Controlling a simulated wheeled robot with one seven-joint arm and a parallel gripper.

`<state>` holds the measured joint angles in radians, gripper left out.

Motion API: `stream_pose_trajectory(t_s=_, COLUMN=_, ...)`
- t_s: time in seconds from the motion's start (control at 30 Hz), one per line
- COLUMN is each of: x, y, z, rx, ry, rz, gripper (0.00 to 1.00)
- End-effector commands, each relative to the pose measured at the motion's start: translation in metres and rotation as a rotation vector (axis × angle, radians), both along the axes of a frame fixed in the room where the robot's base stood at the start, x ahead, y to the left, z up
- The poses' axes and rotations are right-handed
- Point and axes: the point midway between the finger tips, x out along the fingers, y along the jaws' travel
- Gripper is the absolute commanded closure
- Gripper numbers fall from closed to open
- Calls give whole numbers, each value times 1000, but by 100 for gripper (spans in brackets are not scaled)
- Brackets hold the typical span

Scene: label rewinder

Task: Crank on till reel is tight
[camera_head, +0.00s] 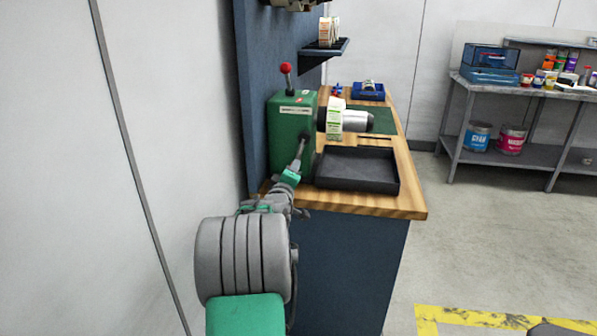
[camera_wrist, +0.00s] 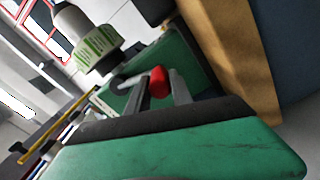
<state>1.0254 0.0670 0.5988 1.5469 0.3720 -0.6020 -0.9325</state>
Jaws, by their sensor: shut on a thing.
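The green label rewinder (camera_head: 292,125) stands on the wooden bench with a red-knobbed lever (camera_head: 286,70) upright on top. A label reel (camera_head: 334,118) with green print sits on its spindle (camera_head: 357,120); the reel also shows in the wrist view (camera_wrist: 97,50). My gripper (camera_head: 299,160) is at the rewinder's near side. In the wrist view my gripper's fingers (camera_wrist: 162,88) are shut on the red crank knob (camera_wrist: 157,80), with the grey crank arm (camera_wrist: 124,82) running left from it. In the head view my gripper hides the knob. I cannot tell how tight the reel is wound.
A black tray (camera_head: 357,170) lies on the wooden bench (camera_head: 408,190) right of the rewinder. A dark wall panel (camera_head: 250,100) rises behind on the left. Open floor (camera_head: 490,240) lies right of the bench, before a grey shelf table (camera_head: 530,90).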

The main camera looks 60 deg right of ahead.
Motion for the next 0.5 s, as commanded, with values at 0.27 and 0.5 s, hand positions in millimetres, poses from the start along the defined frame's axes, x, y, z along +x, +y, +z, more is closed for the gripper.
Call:
stream_pose_trajectory(t_s=0.27, x=1, y=0, z=-1, rx=2, ry=-2, rz=4, gripper=68)
stream_pose_trajectory(t_s=0.5, x=-1, y=-1, z=0, rx=1, ry=-2, rz=-1, gripper=51)
